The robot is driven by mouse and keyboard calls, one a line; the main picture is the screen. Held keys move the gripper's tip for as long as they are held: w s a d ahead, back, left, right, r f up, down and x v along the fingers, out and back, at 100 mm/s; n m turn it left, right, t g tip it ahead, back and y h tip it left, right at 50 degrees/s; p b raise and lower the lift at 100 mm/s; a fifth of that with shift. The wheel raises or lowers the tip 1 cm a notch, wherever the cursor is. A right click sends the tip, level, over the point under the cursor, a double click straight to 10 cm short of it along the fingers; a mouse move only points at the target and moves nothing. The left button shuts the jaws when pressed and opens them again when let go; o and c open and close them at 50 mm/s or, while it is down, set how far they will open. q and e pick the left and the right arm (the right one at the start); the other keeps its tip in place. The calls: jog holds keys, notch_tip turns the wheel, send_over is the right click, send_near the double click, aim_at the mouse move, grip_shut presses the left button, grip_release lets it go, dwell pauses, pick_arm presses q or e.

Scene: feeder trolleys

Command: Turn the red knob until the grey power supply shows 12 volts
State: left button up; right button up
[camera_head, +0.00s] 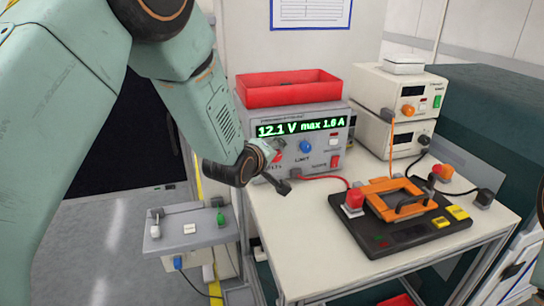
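The grey power supply (324,150) stands at the back left of the white table. My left arm comes in from the left, with the gripper's dark fingers at the knob. I cannot tell whether they grip it or only stand around it. My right gripper is out of view.
A blue knob (305,146) sits right of the red one. A red tray (289,88) lies on top of the supply. White instruments (367,88) are stacked to the right. A black board (405,234) with an orange frame (376,190) and a red cable (325,179) occupy the table.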

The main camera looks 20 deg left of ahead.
pick_arm(q)
jog(key=v, duration=1.2)
jog(key=shift+a, duration=0.1)
dwell(0.4)
jog(key=s+a+f+m+g, duration=0.1)
jog(key=s+f+m+g, duration=0.3)
jog(key=s+f, duration=0.55)
jog(key=s+a+f+m+g, duration=0.1)
jog(key=s+f+m+g, duration=0.35)
jog(key=f, duration=0.85)
jog(key=s+f+g, duration=0.1)
jog(key=s+f, duration=0.3)
jog(key=s, duration=0.3)
jog(key=s+f+m+g+b, duration=0.1)
jog(key=s+f, duration=0.3)
jog(key=s, duration=0.4)
jog(key=s+f+m+g, duration=0.1)
jog(key=s+f+g, duration=0.1)
jog(key=s+f, duration=0.2)
jog(key=s, duration=0.3)
jog(key=shift+s+f+y, duration=0.2)
jog(key=shift+f+y, duration=0.2)
